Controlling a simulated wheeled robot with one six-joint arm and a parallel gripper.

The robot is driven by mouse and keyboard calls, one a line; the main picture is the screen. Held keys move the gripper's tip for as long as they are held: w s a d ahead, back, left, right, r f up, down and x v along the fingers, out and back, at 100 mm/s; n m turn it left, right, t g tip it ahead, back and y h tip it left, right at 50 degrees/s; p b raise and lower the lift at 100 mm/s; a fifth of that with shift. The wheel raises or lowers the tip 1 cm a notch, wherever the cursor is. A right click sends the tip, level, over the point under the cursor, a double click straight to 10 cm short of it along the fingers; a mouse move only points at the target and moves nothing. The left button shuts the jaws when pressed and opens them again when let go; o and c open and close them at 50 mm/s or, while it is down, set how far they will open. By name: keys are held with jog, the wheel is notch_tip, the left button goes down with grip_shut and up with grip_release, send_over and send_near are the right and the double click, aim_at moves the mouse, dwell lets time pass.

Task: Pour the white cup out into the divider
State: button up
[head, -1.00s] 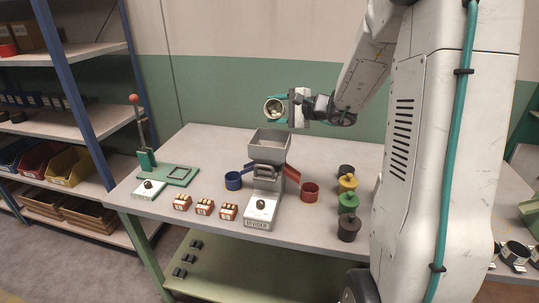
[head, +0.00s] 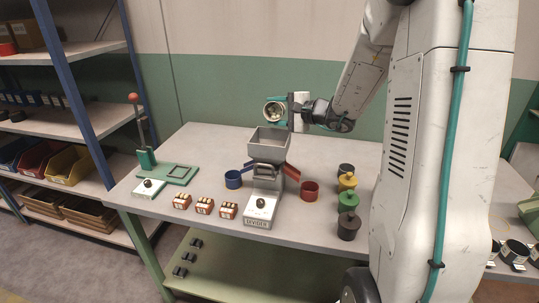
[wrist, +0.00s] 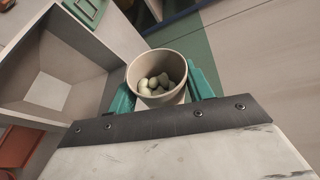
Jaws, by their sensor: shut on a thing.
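The white cup (wrist: 157,78) holds several pale nuts, seen through its mouth in the wrist view. My gripper (wrist: 163,92) is shut on it, with a teal finger on each side. In the head view the cup (head: 274,111) is tilted, its mouth facing the camera, and sits just above and behind the hopper's rim. The divider is a grey machine with a square open hopper (head: 268,145) on top and a labelled front base with a knob (head: 261,208). In the wrist view the hopper (wrist: 62,50) is left of the cup and looks empty.
A blue cup (head: 233,180) and a red cup (head: 309,190) stand by the divider's side chutes. Several small boxes (head: 204,206) stand at the front. Coloured weights (head: 348,201) stand at the right. A green lever press (head: 147,160) is at the left.

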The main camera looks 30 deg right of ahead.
aim_at(265, 108)
jog(key=shift+s+a+r+n+p, duration=0.2)
jog(key=shift+s+a+n+p, duration=0.35)
jog(key=shift+n, duration=0.15)
jog(key=shift+s+a+r+n+t+y+p, duration=0.15)
jog(key=shift+n+t+p, duration=0.25)
jog(key=shift+n, duration=0.35)
jog(key=shift+s+a+r+n+t+y+p, duration=0.15)
jog(key=shift+n+t+p, duration=0.2)
jog(key=shift+n, duration=0.35)
jog(key=shift+s+a+r+n+t+p, duration=0.15)
jog(key=shift+n+t+p, duration=0.25)
jog(key=shift+n, duration=0.35)
dwell(1.8)
jog(key=shift+s+a+r+n+t, duration=0.1)
jog(key=shift+a+r+n+t, duration=0.15)
jog(key=shift+r+n, duration=0.4)
dwell(0.6)
